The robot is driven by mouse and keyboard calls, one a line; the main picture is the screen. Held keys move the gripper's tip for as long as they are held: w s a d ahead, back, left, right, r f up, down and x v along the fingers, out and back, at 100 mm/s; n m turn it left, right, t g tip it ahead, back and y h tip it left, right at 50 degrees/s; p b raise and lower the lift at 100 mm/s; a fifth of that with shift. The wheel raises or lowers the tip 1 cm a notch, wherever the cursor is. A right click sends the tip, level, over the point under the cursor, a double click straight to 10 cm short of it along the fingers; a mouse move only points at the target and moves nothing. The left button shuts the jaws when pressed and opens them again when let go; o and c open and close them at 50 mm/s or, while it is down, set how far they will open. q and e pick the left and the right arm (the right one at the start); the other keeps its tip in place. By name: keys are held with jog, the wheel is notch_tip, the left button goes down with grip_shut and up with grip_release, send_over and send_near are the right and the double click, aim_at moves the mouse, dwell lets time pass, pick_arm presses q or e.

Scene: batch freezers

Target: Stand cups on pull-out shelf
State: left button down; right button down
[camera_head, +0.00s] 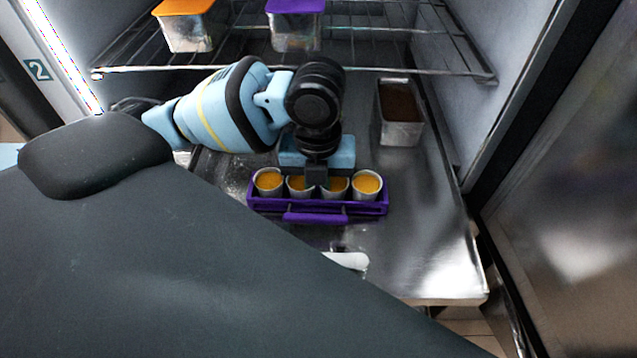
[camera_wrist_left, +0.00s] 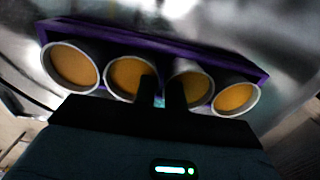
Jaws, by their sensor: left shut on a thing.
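Several white-rimmed cups with orange filling stand upright in a row in a purple carrier (camera_head: 315,217), among them the left end cup (camera_head: 268,182) and the right end cup (camera_head: 366,184). The carrier is over the shiny metal shelf (camera_head: 425,250); I cannot tell whether it touches it. My left gripper (camera_head: 316,176) reaches down at the carrier's middle. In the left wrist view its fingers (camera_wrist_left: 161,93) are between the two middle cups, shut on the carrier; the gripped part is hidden. The carrier's purple edge (camera_wrist_left: 150,36) shows behind the cups. My right gripper is not in view.
A metal tub with dark contents (camera_head: 402,115) stands at the back right of the shelf. A wire rack (camera_head: 380,70) above holds an orange-lidded tub (camera_head: 187,25) and a purple-lidded tub (camera_head: 296,25). Bare shelf lies right of the carrier; the freezer wall (camera_head: 445,90) bounds it.

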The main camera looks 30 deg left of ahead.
pick_arm(q)
jog(key=shift+r, duration=0.1)
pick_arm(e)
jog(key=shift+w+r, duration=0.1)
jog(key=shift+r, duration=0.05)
pick_arm(q)
jog(key=c, duration=1.5)
grip_release()
